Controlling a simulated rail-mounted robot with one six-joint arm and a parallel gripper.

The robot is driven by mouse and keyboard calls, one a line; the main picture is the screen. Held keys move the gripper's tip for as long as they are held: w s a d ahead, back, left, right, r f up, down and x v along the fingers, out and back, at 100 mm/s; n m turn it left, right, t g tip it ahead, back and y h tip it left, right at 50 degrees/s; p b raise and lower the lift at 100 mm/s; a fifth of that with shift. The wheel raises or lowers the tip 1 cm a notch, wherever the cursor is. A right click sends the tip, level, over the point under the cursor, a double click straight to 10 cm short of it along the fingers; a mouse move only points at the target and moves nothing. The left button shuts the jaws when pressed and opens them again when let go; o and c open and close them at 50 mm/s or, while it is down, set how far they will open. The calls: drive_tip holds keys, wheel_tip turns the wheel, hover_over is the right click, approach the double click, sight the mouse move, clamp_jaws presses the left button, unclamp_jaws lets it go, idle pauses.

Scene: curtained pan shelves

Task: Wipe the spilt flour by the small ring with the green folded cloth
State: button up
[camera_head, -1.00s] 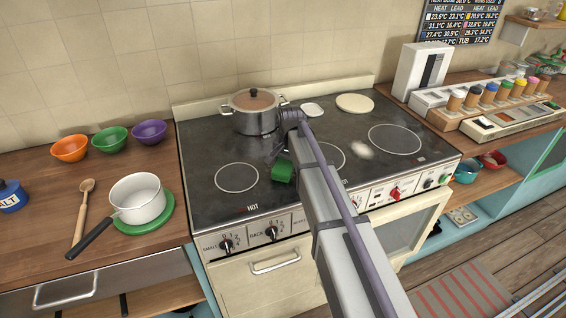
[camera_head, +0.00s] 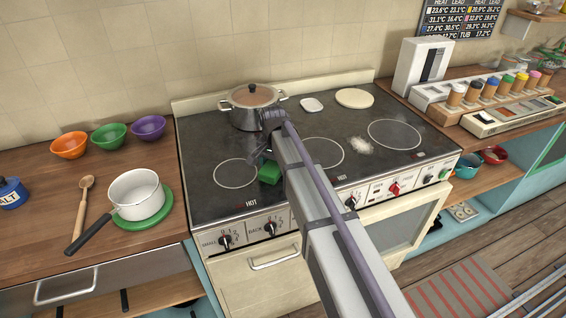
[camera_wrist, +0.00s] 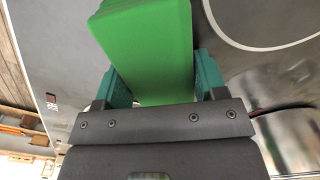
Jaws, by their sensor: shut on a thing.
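My gripper (camera_wrist: 158,85) is shut on the green folded cloth (camera_wrist: 145,40), which fills the space between its teal fingers in the wrist view. In the head view the cloth (camera_head: 269,173) is at the front left of the black hob (camera_head: 222,208), just right of the front left ring (camera_head: 236,187). I cannot tell whether it touches the hob. The spilt flour (camera_head: 361,146) is a whitish patch right of my arm, between the middle ring (camera_head: 343,160) and the right ring (camera_head: 394,148). My arm hides part of the middle ring.
A lidded steel pot (camera_head: 253,120) stands at the back left of the hob, close behind my arm. A small white dish (camera_head: 312,105) and a cream disc (camera_head: 354,98) are at the back. The hob's right side is clear.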

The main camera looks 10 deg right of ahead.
drive_tip(key=shift+s+a, duration=0.1)
drive_tip(key=shift+a, duration=0.45)
drive_tip(key=shift+r, duration=0.15)
wheel_tip(320, 180, up, 6)
drive_tip(key=p, duration=0.6)
drive_tip(key=shift+f, duration=0.2)
wheel_tip(320, 180, up, 3)
drive_tip(key=p, duration=0.3)
drive_tip(key=shift+r, duration=0.15)
drive_tip(key=shift+f, duration=0.2)
